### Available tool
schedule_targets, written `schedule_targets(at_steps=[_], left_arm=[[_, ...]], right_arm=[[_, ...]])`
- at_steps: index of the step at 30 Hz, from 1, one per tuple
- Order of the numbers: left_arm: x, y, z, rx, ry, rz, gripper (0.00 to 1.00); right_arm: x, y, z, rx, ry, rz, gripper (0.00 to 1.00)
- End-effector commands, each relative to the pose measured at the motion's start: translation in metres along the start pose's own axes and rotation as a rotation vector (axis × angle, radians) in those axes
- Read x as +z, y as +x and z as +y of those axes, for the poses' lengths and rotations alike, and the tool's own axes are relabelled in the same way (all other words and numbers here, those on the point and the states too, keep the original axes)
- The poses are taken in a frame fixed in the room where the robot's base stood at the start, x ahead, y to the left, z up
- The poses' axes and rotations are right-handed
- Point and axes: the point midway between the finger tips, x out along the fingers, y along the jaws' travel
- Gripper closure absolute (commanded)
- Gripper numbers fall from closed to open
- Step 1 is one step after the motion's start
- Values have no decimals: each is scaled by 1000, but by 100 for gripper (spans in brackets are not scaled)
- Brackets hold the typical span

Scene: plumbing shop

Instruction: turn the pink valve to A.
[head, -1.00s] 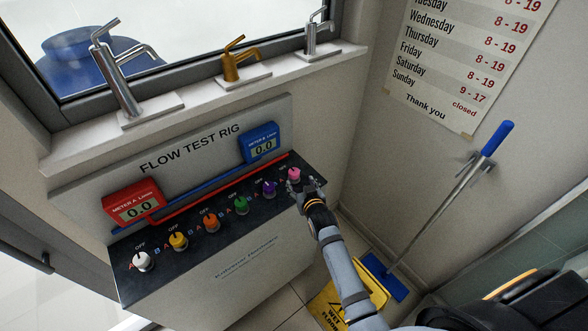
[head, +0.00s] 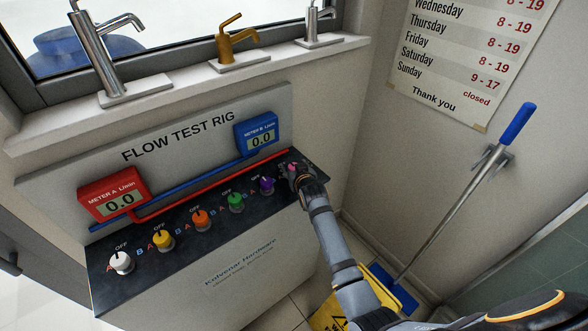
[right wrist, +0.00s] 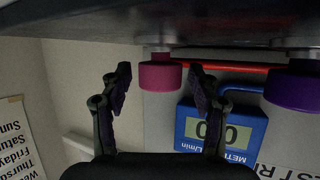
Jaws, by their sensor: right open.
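The pink valve (head: 292,167) is the rightmost knob on the dark top of the flow test rig. My right gripper (head: 291,172) is at it and partly covers it in the head view. In the right wrist view the pink valve (right wrist: 160,76) sits between the two spread fingers of my right gripper (right wrist: 160,82), with a gap on each side. The fingers are open and empty. The valve's pointer and its letters are hidden by the gripper. My left gripper does not show.
The purple valve (head: 267,185) stands close by on the left, also in the right wrist view (right wrist: 294,88). Green (head: 236,202), orange (head: 202,220), yellow and white valves follow. The blue meter (head: 257,134) reads 0.0, as does the red meter (head: 113,194). A mop (head: 470,190) leans at right.

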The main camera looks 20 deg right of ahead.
Motion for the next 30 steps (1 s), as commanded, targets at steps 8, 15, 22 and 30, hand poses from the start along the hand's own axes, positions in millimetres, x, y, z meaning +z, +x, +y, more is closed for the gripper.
schedule_targets(at_steps=[8,15,22,30], left_arm=[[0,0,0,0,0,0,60],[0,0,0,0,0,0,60],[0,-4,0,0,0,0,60],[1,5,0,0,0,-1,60]], right_arm=[[0,0,0,0,0,0,74],[0,0,0,-2,-1,0,94],[0,0,1,-46,-19,-1,94],[4,2,2,-212,-93,0,94]])
